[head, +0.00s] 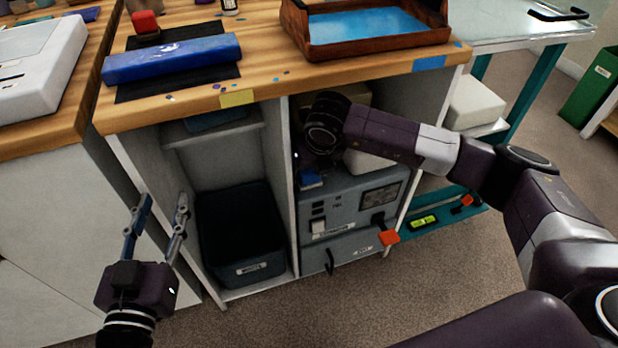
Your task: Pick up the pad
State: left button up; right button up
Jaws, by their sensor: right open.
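A small blue item (311,180), possibly the pad, lies on top of the grey machine (345,200) inside the middle cabinet bay. My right gripper (314,168) is just above it, open, reaching down into the bay. My own wrist hides most of its fingers, and I cannot tell whether they touch the blue item. My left gripper (157,217) is open and empty, in front of the cabinet at the lower left, with its two fingers pointing up.
A dark bin (242,230) stands in the left bay. On the wooden worktop (270,75) are a blue bar (172,60), a red block (146,22) and a wooden tray of blue resin (372,48). A white box (474,103) sits right.

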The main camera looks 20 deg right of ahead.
pick_arm(q)
jog(key=shift+r, duration=0.4)
pick_arm(e)
jog(key=shift+w+f, duration=0.1)
jog(key=shift+f, duration=0.15)
jog(key=c, duration=0.8)
jog(key=shift+r, duration=0.1)
